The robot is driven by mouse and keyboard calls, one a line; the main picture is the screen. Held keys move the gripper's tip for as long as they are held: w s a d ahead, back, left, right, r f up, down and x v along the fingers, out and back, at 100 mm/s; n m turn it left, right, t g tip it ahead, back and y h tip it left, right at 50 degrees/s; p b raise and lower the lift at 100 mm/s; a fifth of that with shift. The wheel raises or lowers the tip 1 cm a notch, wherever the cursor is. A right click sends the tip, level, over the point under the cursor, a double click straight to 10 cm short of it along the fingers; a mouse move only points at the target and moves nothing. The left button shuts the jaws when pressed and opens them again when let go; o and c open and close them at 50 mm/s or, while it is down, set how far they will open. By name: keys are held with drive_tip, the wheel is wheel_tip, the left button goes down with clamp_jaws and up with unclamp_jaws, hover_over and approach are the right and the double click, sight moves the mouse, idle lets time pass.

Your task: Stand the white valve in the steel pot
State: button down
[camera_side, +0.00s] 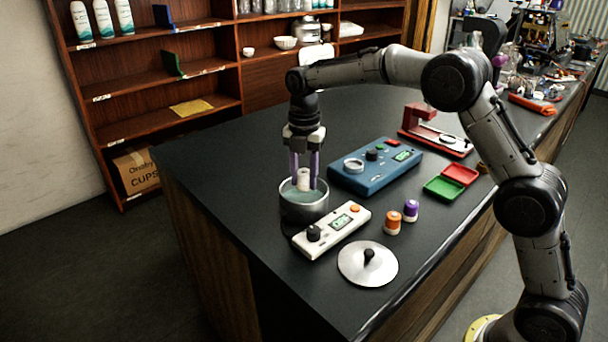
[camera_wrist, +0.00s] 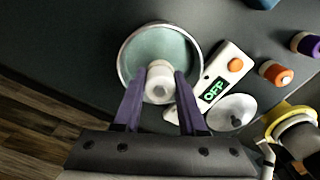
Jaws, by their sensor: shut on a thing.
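The steel pot (camera_side: 304,211) stands on the dark counter, and its round rim and blue-green inside show in the wrist view (camera_wrist: 131,47). The white valve (camera_side: 304,180) is upright between the purple fingers of my gripper (camera_side: 304,184), at the pot's mouth. In the wrist view the valve (camera_wrist: 160,82) shows end-on over the near part of the pot, between the fingertips of my gripper (camera_wrist: 160,86). My gripper is shut on the valve. The valve's lower end is hidden by the pot wall, so I cannot tell whether it touches the bottom.
A white control box (camera_side: 332,230) sits close to the pot, with the pot lid (camera_side: 368,264) in front. Orange (camera_side: 393,223) and purple (camera_side: 411,210) capped jars stand to the right. A blue device (camera_side: 375,168), red and green trays (camera_side: 445,188) and a red stand (camera_side: 437,141) lie farther back.

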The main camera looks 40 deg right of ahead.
sight(304, 187)
drive_tip(key=shift+f, duration=0.95)
drive_tip(key=shift+f, duration=0.35)
drive_tip(key=shift+f, duration=0.3)
drive_tip(key=shift+f, duration=0.65)
drive_tip(key=shift+f, duration=0.55)
idle(0.6)
unclamp_jaws()
idle(0.4)
drive_tip(key=shift+r, duration=6.1)
